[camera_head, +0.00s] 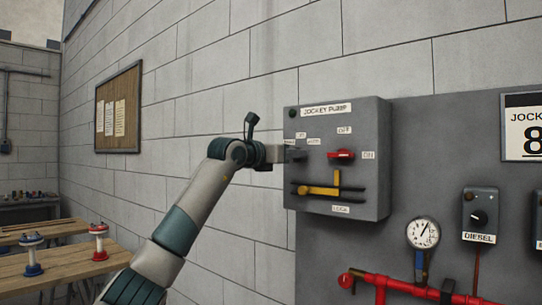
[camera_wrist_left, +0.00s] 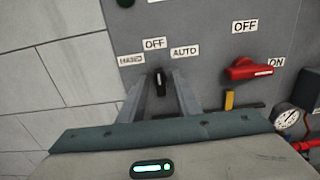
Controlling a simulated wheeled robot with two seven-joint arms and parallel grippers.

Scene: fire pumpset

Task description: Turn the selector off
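The jockey pump box (camera_head: 345,115) is a grey panel on the wall, with a small black selector knob (camera_wrist_left: 160,83) under HAND, OFF and AUTO labels. The knob looks nearly upright below the OFF label (camera_wrist_left: 154,43); its exact pointing is hard to tell. My left gripper (camera_head: 294,154) is at the left part of the box face and hides the knob in the head view. In the left wrist view its two grey fingers are apart, one on each side of the knob, with gaps showing. My right gripper is not in view.
A red rotary handle (camera_head: 341,155) with OFF and ON labels is right of the knob. A yellow lever (camera_head: 320,190) sits below. A pressure gauge (camera_head: 423,232), diesel switch box (camera_head: 480,215) and red pipe (camera_head: 410,287) are lower right. Wooden tables (camera_head: 60,262) stand left.

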